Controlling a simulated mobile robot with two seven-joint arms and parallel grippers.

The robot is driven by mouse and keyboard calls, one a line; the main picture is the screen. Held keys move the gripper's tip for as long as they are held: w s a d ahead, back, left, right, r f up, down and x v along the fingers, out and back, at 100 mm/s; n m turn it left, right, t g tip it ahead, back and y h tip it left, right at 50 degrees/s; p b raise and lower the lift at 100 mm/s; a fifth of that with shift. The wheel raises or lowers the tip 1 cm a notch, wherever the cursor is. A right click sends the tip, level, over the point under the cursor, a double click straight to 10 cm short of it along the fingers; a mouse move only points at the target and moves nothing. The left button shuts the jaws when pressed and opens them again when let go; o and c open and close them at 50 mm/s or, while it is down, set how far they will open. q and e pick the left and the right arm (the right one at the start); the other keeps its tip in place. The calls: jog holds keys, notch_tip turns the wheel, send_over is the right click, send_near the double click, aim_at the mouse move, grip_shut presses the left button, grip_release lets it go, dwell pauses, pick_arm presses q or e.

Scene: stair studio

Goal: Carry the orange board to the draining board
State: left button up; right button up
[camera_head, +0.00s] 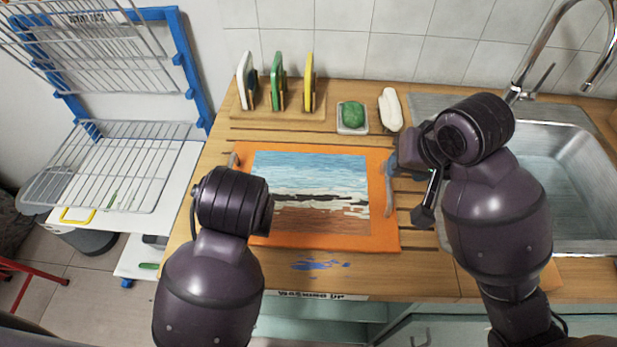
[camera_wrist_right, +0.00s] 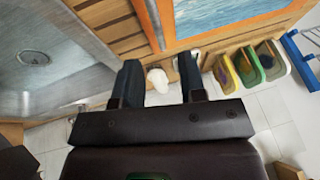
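The orange board (camera_head: 384,240) lies flat on the wooden counter, with a painted blue, white and brown picture on its face. My right gripper (camera_head: 425,214) is right of the board, apart from the handle. In the right wrist view, my right gripper (camera_wrist_right: 160,80) has its fingers apart with nothing held. My left wrist covers the board's lower left; its fingers are hidden. Grooved wooden slats (camera_head: 405,200) show around the board; I cannot tell whether these are the draining board.
A steel sink (camera_head: 570,190) with a tap (camera_head: 540,60) is at the right. Several coloured boards stand in a rack (camera_head: 290,112) at the back. A green sponge (camera_head: 352,115) and a white object (camera_head: 390,108) lie nearby. A wire rack (camera_head: 105,165) stands left.

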jog(key=shift+v, duration=1.6)
jog(key=shift+s+d, duration=0.1)
